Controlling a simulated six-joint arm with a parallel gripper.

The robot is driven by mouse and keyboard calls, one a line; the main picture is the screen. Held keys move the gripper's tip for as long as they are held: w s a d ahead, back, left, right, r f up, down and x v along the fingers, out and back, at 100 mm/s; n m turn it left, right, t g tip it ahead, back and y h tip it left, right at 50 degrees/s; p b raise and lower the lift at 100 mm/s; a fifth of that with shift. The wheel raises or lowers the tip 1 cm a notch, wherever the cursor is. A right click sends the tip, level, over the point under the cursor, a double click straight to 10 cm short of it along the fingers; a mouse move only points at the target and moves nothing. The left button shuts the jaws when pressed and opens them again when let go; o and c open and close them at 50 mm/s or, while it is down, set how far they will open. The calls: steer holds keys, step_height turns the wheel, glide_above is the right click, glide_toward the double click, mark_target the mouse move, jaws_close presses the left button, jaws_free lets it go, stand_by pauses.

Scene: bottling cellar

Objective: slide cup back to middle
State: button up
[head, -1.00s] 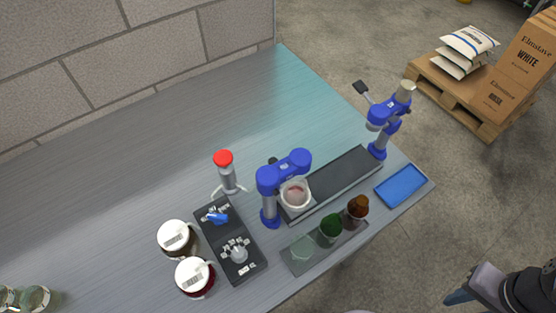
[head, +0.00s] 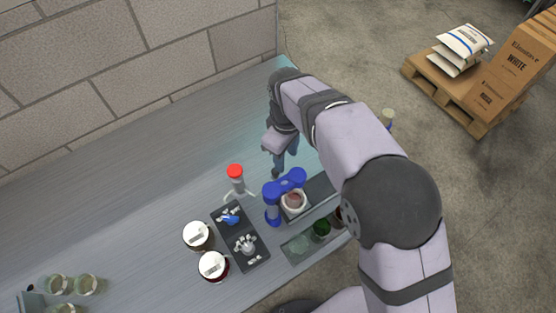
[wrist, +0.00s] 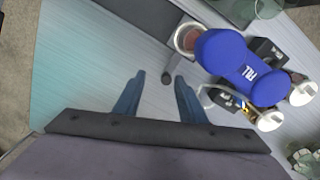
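A pale round cup (head: 294,202) with reddish contents sits at the left end of the dark track (head: 318,190), beside the blue-headed post (head: 284,184). The cup (wrist: 187,38) also shows in the wrist view, left of the large blue head (wrist: 240,68). My gripper (head: 277,172) is above the bench behind the post and cup. In the wrist view my gripper (wrist: 160,77) is open, with two blue fingers apart. My arm hides the track's right end.
A red-topped stand (head: 235,172) is left of the post. A dark tray (head: 240,236) with small parts and white-lidded jars (head: 197,235) stand at the left front. A green glass (head: 321,230) is in front of the track. The bench's back left is clear.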

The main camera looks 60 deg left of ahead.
mark_target(275, 171)
steer(key=s, duration=0.1)
steer(key=s+a+n, duration=0.1)
steer(key=shift+s+a+r, duration=0.1)
steer(key=shift+s+a, duration=0.1)
steer(key=shift+s, duration=0.1)
steer(key=shift+w+f+p, duration=0.15)
steer(key=shift+f+p, duration=1.35)
steer(key=shift+f, duration=2.15)
